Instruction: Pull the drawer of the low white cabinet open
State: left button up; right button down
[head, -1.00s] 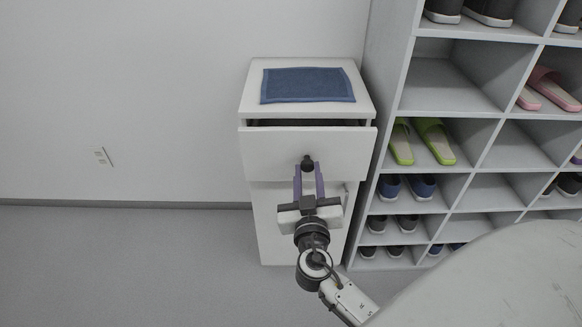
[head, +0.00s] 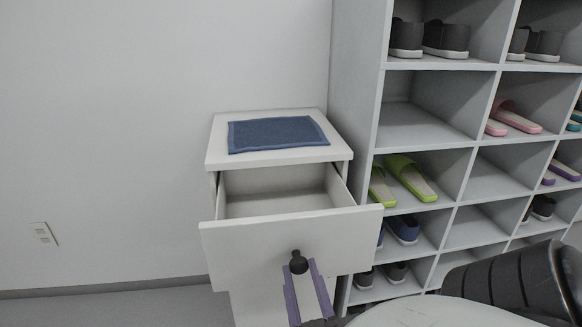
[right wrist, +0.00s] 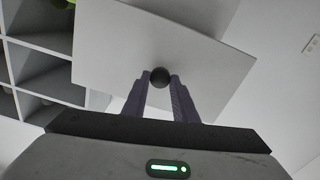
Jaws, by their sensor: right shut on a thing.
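The low white cabinet (head: 213,165) stands against the wall in the head view. Its top drawer (head: 340,237) is pulled well out, and its inside looks empty. A dark round knob (head: 298,262) sits on the drawer front. My right gripper (head: 304,277) has its purple fingers on either side of the knob. In the right wrist view the fingers (right wrist: 160,88) are shut on the knob (right wrist: 160,75), with the drawer front (right wrist: 190,45) behind it. My left gripper is in neither view.
A blue cloth (head: 278,134) lies flat on the cabinet top. A grey shoe rack (head: 383,120) with shoes and slippers stands close on the cabinet's right. A wall outlet (head: 43,233) is at the left. The floor left of the cabinet is clear.

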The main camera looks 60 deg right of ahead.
jog(key=shift+a+f, duration=0.1)
jog(key=shift+a, duration=0.05)
jog(key=c, duration=1.4)
grip_release()
jog(key=shift+c, duration=0.2)
jog(key=shift+r, duration=0.3)
pick_arm(q)
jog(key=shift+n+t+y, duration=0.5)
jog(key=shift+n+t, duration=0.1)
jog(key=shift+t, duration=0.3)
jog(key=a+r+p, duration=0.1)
jog(key=p, duration=0.1)
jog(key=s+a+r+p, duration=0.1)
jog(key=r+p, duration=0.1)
jog(key=p, duration=0.1)
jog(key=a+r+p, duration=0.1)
jog(key=p, duration=0.2)
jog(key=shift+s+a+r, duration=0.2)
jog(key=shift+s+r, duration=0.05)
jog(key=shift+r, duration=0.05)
pick_arm(e)
notch_tip(320, 180, up, 10)
jog(key=shift+f, duration=0.2)
jog(key=shift+s, duration=0.1)
